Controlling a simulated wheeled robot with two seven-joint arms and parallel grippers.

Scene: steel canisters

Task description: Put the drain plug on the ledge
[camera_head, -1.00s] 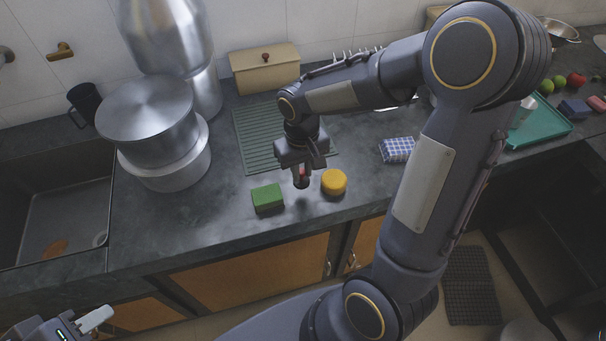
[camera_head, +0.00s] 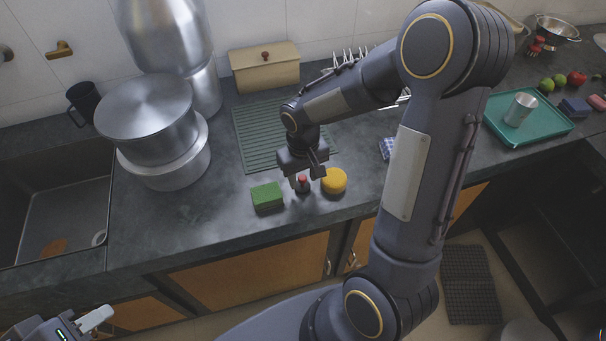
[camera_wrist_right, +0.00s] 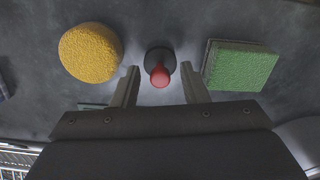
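The drain plug (camera_head: 303,187), black with a red knob, stands on the dark counter between a green sponge and a yellow round sponge. It also shows in the right wrist view (camera_wrist_right: 160,64), just ahead of the fingers and midway between them. My right gripper (camera_head: 306,178) is low over the plug, its fingers spread wide with a gap on either side of the knob; in the right wrist view it is open (camera_wrist_right: 160,88). My left gripper (camera_head: 92,322) is at the bottom left, partly cut off and far from the plug. I cannot tell which surface is the ledge.
The green sponge (camera_head: 267,196) and yellow sponge (camera_head: 334,181) flank the plug closely. Behind are a ribbed green mat (camera_head: 254,135) and a cream box (camera_head: 265,68). Steel pots (camera_head: 150,115) and a sink (camera_head: 62,205) are left; a teal tray (camera_head: 555,128) is right.

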